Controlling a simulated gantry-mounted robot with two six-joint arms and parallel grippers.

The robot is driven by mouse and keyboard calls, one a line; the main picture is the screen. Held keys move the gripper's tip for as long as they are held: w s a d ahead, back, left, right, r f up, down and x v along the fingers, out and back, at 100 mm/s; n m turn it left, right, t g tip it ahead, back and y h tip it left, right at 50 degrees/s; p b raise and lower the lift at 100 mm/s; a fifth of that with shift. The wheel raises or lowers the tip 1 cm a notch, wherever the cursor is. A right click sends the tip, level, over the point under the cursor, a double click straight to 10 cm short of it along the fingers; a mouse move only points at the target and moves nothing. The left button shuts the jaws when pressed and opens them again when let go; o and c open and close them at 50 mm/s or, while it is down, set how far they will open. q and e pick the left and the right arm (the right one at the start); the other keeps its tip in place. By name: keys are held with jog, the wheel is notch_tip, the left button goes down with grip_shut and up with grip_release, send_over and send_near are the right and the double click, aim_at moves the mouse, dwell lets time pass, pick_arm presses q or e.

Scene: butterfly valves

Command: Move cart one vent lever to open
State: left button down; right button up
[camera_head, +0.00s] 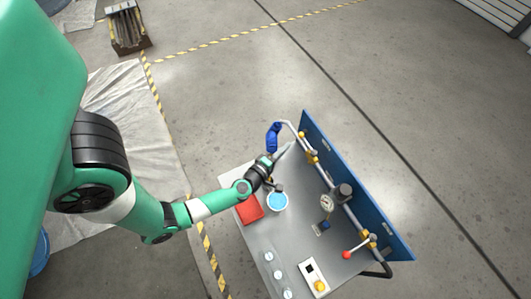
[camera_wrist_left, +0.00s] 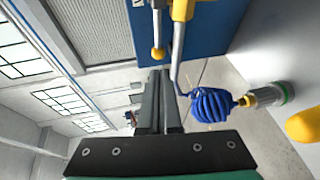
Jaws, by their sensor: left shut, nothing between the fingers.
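The cart (camera_head: 290,240) has a grey top and a blue back panel (camera_head: 365,195). A small lever with a yellow ball knob (camera_head: 301,135) is at the panel's far end; a yellow ball (camera_wrist_left: 157,54) on a silver stem also shows in the left wrist view. A second lever with a red knob (camera_head: 347,254) is at the near end. No readable label shows which is the vent lever. My left gripper (camera_head: 288,149) is shut and empty, close to the yellow-knobbed lever. In the left wrist view its fingertips (camera_wrist_left: 160,74) point just below the yellow ball; contact is unclear.
A blue coiled hose (camera_head: 272,137) hangs beside the gripper; it also shows in the left wrist view (camera_wrist_left: 212,104). A pipe runs along the panel. A red tray (camera_head: 249,210), blue-topped container (camera_head: 277,201) and gauge (camera_head: 327,202) stand on the cart. Floor right is clear.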

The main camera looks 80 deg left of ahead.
pick_arm(q)
jog(key=s+d+r, duration=0.1)
jog(key=s+d, duration=0.1)
jog(key=s, duration=0.5)
jog(key=shift+s+d+r, duration=0.3)
jog(key=shift+s+r, duration=0.05)
